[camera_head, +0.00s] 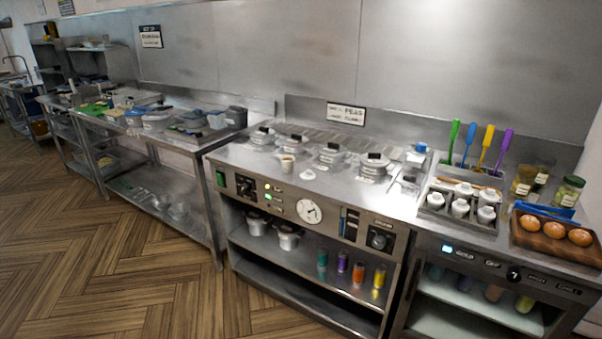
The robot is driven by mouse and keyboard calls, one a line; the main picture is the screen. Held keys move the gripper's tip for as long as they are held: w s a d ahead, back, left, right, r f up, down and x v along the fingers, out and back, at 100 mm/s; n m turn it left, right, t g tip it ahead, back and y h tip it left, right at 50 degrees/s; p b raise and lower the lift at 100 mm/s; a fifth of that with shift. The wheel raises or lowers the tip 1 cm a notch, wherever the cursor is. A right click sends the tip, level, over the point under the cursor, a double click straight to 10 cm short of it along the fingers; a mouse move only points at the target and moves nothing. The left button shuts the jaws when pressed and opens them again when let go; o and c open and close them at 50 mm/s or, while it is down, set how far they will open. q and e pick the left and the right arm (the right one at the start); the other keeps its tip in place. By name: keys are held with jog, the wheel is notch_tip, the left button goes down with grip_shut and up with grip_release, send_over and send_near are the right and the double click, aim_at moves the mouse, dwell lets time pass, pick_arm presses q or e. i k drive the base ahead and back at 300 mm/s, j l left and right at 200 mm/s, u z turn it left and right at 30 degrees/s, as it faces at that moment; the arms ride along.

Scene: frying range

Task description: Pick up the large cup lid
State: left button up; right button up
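I cannot tell for certain which thing is the large cup lid. A small flat white piece (307,174) lies on the front of the steel range top, and a smaller one (278,174) lies to its left. A small pale cup (287,163) stands upright just behind them. Round lidded pots with dark handles sit sunk in the range top; one pot (329,157) is near its middle and another (373,166) is to the right. Neither of my grippers shows in the view.
The steel range top (245,160) has bare room at its front left. At right are a rack of white-capped bottles (460,208), coloured spatulas (470,135), jars (568,191) and a wooden egg tray (530,238). The wooden floor (110,270) in front is clear.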

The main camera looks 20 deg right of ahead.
aim_at(307, 176)
jog(key=i+j+z, duration=0.15)
jog(key=i, duration=0.3)
jog(key=i+j+z, duration=0.1)
jog(key=i, duration=0.35)
jog(key=i+j+z, duration=0.15)
jog(key=i, duration=0.3)
jog(key=j, duration=0.1)
